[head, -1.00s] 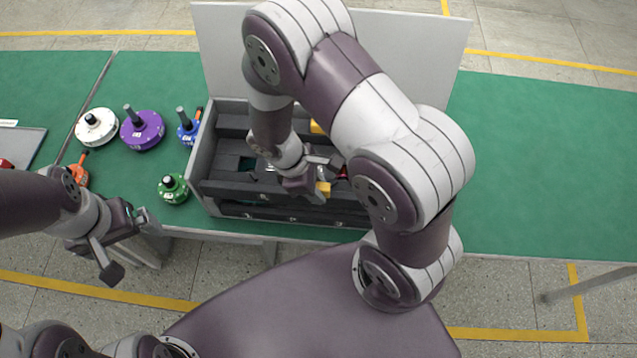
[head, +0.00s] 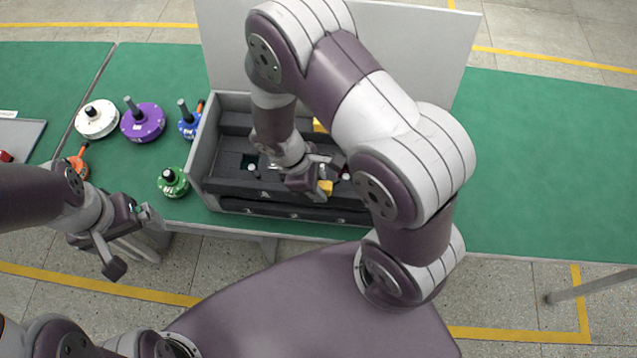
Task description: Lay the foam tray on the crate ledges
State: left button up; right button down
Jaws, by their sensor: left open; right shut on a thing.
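The dark grey foam tray (head: 225,185), with cut-out pockets, is inside the grey crate (head: 197,150). My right arm covers much of both. My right gripper (head: 318,190) is at the tray's front part, shut on it beside a yellow piece (head: 325,187). Another yellow piece (head: 319,125) shows at the back of the crate. The tray lies low between the crate walls; whether it touches the ledges is hidden. My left gripper (head: 130,240) is open and empty, left of the crate, in front of the table edge.
A pale panel (head: 410,60) rises behind the crate. The table's right side (head: 550,160) is clear.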

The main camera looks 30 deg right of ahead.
jog(key=shift+s+f, duration=0.1)
jog(key=shift+f, duration=0.1)
jog(key=c, duration=0.8)
grip_release()
jog(key=b+v, duration=0.1)
jog(key=v, duration=1.1)
jog(key=shift+a+r, duration=0.1)
jog(key=shift+r, duration=0.25)
